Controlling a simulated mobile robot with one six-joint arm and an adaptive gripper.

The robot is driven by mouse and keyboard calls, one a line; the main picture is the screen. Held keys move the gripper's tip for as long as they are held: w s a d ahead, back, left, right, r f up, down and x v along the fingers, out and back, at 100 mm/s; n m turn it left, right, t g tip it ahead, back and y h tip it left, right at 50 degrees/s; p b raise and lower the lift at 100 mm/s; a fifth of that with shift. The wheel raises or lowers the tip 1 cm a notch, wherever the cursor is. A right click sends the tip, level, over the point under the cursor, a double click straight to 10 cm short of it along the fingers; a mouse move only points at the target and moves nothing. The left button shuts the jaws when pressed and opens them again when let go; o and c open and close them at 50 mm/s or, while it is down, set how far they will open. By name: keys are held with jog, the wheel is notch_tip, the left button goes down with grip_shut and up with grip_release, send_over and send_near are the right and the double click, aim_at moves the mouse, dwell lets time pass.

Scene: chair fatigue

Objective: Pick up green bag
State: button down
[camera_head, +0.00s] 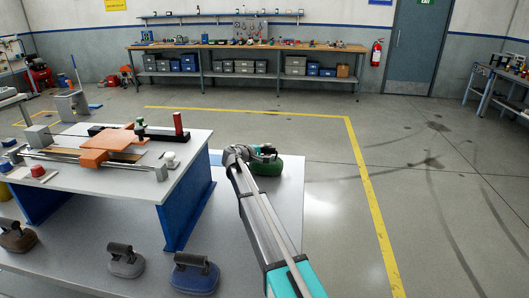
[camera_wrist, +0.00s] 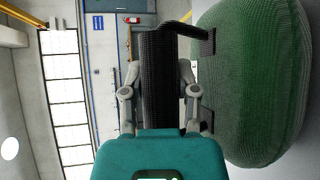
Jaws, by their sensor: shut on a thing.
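The green bag (camera_head: 268,168) is a rounded, cushion-like weight with a black handle. In the head view it is by the far right part of the low grey platform (camera_head: 232,225), partly covered by my gripper (camera_head: 262,152). In the wrist view the green bag (camera_wrist: 255,85) fills the right side, with its textured cloth in clear sight. My gripper (camera_wrist: 158,70) is shut on the bag's black handle (camera_wrist: 185,32), which lies between the two fingers. I cannot tell whether the bag touches the platform.
A blue bag (camera_head: 195,272), a grey bag (camera_head: 124,262) and a brown bag (camera_head: 16,236) stand along the platform's front. A white-topped test table (camera_head: 185,150) with an orange rig stands left of my arm. Open floor (camera_head: 335,190) lies to the right.

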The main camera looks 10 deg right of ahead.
jog(key=shift+r+p, duration=1.1)
jog(key=shift+r, duration=0.2)
jog(key=shift+s+r+p, duration=0.15)
jog(key=shift+r+p, duration=0.2)
jog(key=shift+p, duration=0.05)
jog(key=s+a+r+p, duration=0.7)
jog(key=s+r+p, duration=0.2)
jog(key=s, duration=0.2)
jog(key=shift+s+a, duration=0.2)
jog(key=shift+a, duration=0.2)
jog(key=shift+r, duration=0.1)
